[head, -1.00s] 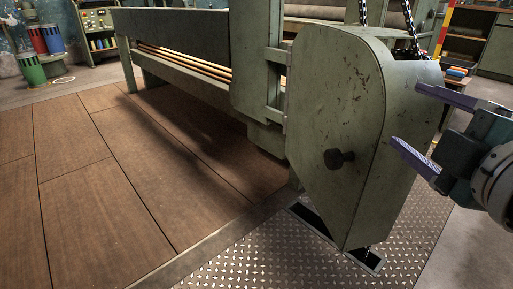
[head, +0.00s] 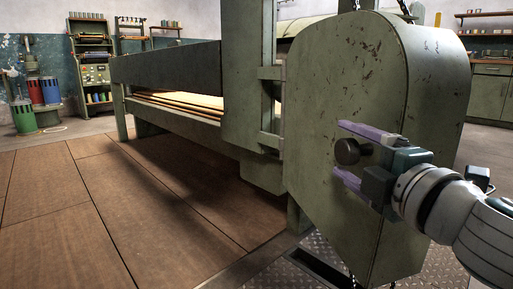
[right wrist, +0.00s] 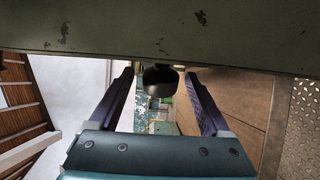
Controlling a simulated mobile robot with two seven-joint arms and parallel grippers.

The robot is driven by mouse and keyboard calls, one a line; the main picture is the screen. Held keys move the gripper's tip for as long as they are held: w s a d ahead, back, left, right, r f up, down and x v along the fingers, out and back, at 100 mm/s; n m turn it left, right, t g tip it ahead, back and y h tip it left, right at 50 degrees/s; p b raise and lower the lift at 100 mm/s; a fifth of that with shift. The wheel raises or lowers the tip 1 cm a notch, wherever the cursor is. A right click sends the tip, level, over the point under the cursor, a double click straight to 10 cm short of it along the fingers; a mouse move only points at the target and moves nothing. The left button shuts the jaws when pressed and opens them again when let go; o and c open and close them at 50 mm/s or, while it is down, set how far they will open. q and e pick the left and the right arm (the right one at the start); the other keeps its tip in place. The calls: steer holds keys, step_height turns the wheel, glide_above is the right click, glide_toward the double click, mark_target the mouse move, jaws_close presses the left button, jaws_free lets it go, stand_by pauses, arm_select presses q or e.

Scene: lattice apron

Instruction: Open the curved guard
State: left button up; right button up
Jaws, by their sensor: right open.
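The curved guard (head: 390,85) is a chipped green metal cover with a rounded top, at the right of the head view. It appears shut against the machine's end. Its dark round knob (head: 346,151) sticks out from the front face. My right gripper (head: 345,152) is open, its two purple fingers above and below the knob in the head view. In the right wrist view, the knob (right wrist: 160,80) stands between the fingertips of my right gripper (right wrist: 160,82), with a gap on each side. The guard's edge (right wrist: 160,45) spans the top there. My left gripper is not in view.
The long green machine frame (head: 170,70) runs back to the left from the guard. Brown floor panels (head: 80,220) lie clear at left. Tread plate (head: 320,255) is under the guard. Shelves and colored canisters (head: 40,90) stand far off at the back left.

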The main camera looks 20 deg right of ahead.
mark_target(336, 145)
steer(key=shift+w+d+b, duration=0.15)
steer(key=shift+w+b, duration=0.05)
steer(key=shift+w, duration=0.8)
steer(key=shift+w+d+b, duration=0.1)
steer(key=shift+w+b, duration=0.1)
steer(key=shift+w, duration=0.75)
jaws_close()
